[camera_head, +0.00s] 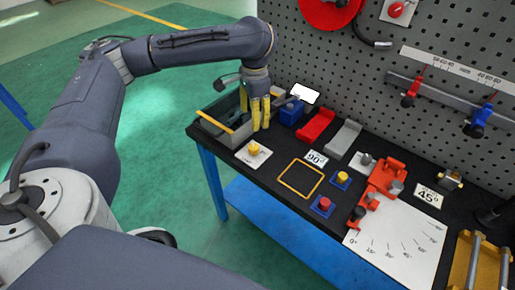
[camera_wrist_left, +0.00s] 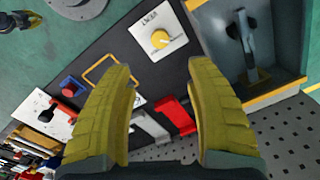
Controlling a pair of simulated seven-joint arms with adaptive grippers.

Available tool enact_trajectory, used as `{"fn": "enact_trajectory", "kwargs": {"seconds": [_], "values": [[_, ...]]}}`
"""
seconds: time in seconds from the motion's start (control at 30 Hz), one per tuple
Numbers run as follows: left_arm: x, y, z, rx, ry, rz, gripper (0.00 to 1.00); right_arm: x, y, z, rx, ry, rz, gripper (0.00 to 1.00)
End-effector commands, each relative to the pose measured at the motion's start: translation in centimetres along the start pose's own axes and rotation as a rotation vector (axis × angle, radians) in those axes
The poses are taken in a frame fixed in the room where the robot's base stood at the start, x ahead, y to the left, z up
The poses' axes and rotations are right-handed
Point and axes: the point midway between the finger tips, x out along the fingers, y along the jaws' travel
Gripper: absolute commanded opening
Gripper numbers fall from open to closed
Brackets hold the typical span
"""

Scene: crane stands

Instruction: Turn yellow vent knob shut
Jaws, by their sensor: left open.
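The yellow vent knob (camera_head: 254,148) sits on a white plate (camera_head: 247,158) near the left front part of the black bench top. In the left wrist view the knob (camera_wrist_left: 160,39) is on its white plate (camera_wrist_left: 143,28), marked VENT, beyond and between my fingers. My left gripper (camera_head: 260,122) points down above the bench, behind the knob and beside the grey bin. Its yellow fingers, also in the left wrist view (camera_wrist_left: 163,75), are spread apart with nothing between them. It is apart from the knob.
A grey bin (camera_head: 208,127) with a yellow edge stands left of the gripper. A blue block (camera_head: 291,112), a red block (camera_head: 316,127) and a grey block (camera_head: 344,138) stand behind. A yellow square outline (camera_head: 301,178) lies right of the knob. A perforated panel (camera_head: 400,90) rises at the back.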

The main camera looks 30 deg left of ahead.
Motion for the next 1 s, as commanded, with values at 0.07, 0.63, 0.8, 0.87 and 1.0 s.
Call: {"fn": "enact_trajectory", "kwargs": {"seconds": [0.07, 0.63, 0.8, 0.87, 1.0], "values": [[1.2, 0.1, 0.1, -0.001, -0.004, 0.004, 0.56, 0.0, 0.1, -0.3, 0.000, 0.003, 0.001, 0.00], [9.4, 0.1, 0.1, -0.002, -0.002, 0.004, 0.56, 0.0, 0.1, -0.1, 0.001, 0.002, 0.001, 0.00], [11.8, 0.1, 0.0, -0.002, -0.002, 0.003, 0.56, 0.0, 0.0, 0.0, 0.001, 0.001, 0.000, 0.00], [12.5, 0.1, 0.0, -0.003, 0.000, 0.004, 0.56, 0.0, 0.0, 0.0, 0.001, 0.001, 0.000, 0.00], [14.0, 0.0, 0.0, -0.002, -0.001, 0.002, 0.56, 0.0, 0.0, 0.0, 0.001, 0.000, 0.000, 0.00]]}}
